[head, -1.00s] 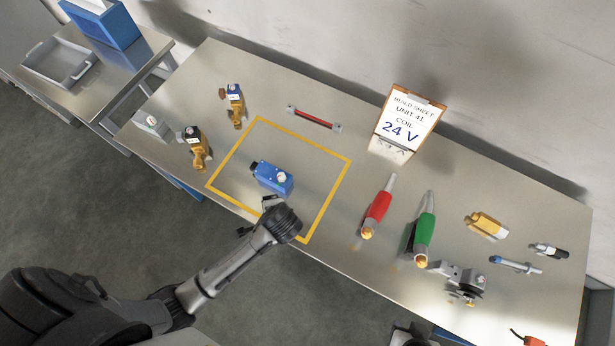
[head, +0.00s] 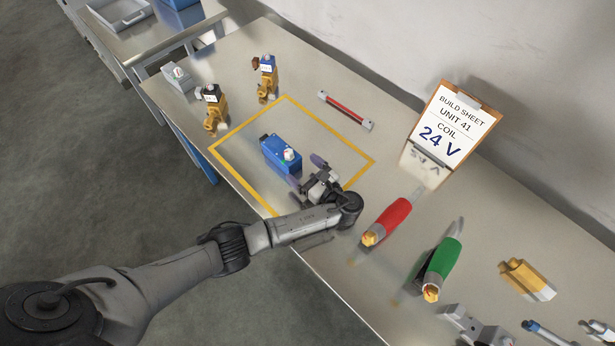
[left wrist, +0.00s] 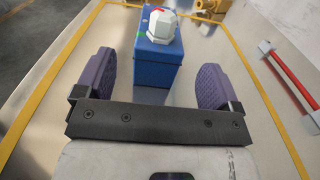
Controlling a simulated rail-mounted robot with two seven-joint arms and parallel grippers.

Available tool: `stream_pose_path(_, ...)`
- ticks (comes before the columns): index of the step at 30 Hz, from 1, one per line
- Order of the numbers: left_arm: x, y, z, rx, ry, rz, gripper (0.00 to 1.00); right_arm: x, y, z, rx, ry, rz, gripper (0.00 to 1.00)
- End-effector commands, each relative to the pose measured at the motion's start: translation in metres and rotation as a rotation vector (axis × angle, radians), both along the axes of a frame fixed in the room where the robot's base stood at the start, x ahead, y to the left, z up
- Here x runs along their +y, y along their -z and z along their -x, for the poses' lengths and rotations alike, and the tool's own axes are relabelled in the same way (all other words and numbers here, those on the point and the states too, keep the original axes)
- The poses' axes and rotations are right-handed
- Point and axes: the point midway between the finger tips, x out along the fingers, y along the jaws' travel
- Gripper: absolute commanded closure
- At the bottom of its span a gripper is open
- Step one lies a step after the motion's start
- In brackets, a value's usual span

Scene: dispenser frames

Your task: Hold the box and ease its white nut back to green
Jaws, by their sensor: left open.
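The blue box (head: 274,154) lies inside the yellow outline on the table. Its white nut (head: 289,156) sits on the top face. In the left wrist view the box (left wrist: 156,65) stands ahead of the fingers with the nut (left wrist: 161,26) on top. A red mark shows at the nut's top, and a small green mark lies on the box at the nut's left. My left gripper (head: 307,173) is open, its purple fingers spread wider than the box. In the left wrist view the gripper (left wrist: 155,86) faces the box end with a finger to each side. My right gripper is out of view.
Yellow outline tape (head: 240,121) surrounds the box. A red-barred part (head: 345,110) lies behind. Red (head: 388,220) and green (head: 443,260) handled tools lie right, before the build sheet reading 24 V (head: 449,125). Brass-bodied valves (head: 215,112) (head: 266,82) stand left.

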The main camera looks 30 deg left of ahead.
Motion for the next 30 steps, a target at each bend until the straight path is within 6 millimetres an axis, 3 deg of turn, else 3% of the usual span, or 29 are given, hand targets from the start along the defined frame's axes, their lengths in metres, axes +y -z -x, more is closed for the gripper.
stream_pose_path(12,0.050,0.000,-0.010,-0.002,-0.001,0.001,0.12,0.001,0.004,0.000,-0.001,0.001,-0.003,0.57)
stream_pose_path(27,0.061,0.000,-0.012,-0.001,0.000,0.004,0.12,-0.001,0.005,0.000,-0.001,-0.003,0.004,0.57)
stream_pose_path(30,0.061,0.000,-0.012,-0.001,0.000,0.004,0.20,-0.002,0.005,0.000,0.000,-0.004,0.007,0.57)
